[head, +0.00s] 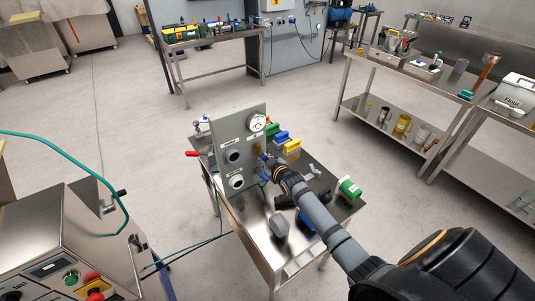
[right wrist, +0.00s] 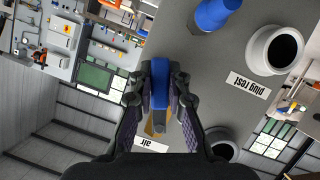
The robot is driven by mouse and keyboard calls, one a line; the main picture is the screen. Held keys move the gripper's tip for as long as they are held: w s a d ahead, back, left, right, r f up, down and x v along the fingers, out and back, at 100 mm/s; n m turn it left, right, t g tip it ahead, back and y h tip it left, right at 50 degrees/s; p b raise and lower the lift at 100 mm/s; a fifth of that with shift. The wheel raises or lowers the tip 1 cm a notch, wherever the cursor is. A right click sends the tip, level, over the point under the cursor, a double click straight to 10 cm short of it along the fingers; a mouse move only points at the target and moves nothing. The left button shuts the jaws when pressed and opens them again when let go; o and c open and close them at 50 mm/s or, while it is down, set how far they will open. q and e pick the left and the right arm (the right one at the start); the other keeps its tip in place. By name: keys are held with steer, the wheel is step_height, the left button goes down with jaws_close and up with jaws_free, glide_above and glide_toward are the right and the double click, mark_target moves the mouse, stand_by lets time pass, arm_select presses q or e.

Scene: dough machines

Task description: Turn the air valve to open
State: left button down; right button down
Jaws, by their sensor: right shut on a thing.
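The grey valve panel (head: 240,142) stands upright on a small steel table, with a round white gauge (head: 257,123) at its upper right. The air valve has a blue lever (right wrist: 160,85), seen in the right wrist view in front of the panel, above the "air" label (right wrist: 151,146). My right gripper (right wrist: 160,76) is shut on the blue lever, one finger on each side. In the head view my right gripper (head: 268,166) is at the panel's right side and hides most of the valve. My left gripper is not in view.
Two round ports (head: 236,181) sit on the panel. The steel table (head: 257,237) also holds a green-and-white item (head: 349,188) and blue and yellow blocks (head: 292,148). A control machine (head: 75,245) with a green hose stands at left. Shelving (head: 400,72) is at right. Open floor lies behind.

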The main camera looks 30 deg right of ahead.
steer(key=shift+a+f+m+y, duration=0.2)
steer(key=shift+a+m+y, duration=0.2)
steer(key=shift+m, duration=0.1)
steer(key=shift+s+a+m+y+b, duration=0.1)
steer(key=shift+a+m+y+b, duration=0.45)
steer(key=shift+m, duration=0.35)
steer(key=c, duration=1.3)
jaws_free()
steer(key=v, duration=1.2)
steer(key=shift+d+r, duration=0.1)
steer(key=shift+r, duration=0.05)
